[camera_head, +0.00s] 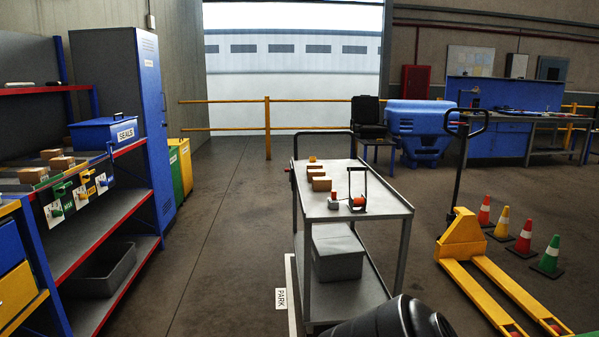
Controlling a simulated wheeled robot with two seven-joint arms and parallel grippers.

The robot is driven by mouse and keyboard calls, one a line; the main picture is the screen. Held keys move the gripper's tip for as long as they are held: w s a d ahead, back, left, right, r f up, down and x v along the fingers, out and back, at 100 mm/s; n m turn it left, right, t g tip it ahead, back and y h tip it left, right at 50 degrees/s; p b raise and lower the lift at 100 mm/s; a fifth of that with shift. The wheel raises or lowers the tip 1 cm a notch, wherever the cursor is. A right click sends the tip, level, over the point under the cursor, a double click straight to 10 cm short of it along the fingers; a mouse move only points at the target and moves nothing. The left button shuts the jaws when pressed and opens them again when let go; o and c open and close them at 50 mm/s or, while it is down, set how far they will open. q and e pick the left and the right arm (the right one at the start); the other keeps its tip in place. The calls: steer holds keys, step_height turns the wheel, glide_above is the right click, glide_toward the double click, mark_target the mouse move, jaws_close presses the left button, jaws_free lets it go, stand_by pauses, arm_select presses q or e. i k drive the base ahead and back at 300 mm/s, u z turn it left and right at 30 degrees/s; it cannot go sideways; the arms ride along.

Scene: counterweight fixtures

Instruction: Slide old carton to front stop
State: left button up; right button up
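Small brown cartons sit on the left shelf rack: a front carton (33,175), a carton behind it (61,163) and a smaller one farther back (50,154). I cannot tell which is the old carton. White tags with coloured clips (80,193) hang along the shelf's front edge. No front stop can be clearly made out there. Neither of my grippers is in view. A dark rounded part, likely my own arm, shows at the bottom edge.
A blue SEALS box (103,132) stands on the rack, with a grey bin (101,270) below. The cart's lower shelf holds a grey tote (337,252). A yellow pallet jack (463,240) and several cones (525,238) stand right. Floor between rack and cart is clear.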

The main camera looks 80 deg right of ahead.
mark_target(47, 155)
steer(key=u, duration=0.25)
steer(key=k, duration=0.4)
steer(key=z, duration=2.7)
steer(key=i, duration=1.5)
steer(key=z, duration=0.45)
steer(key=i, duration=1.45)
steer(key=u, duration=0.4)
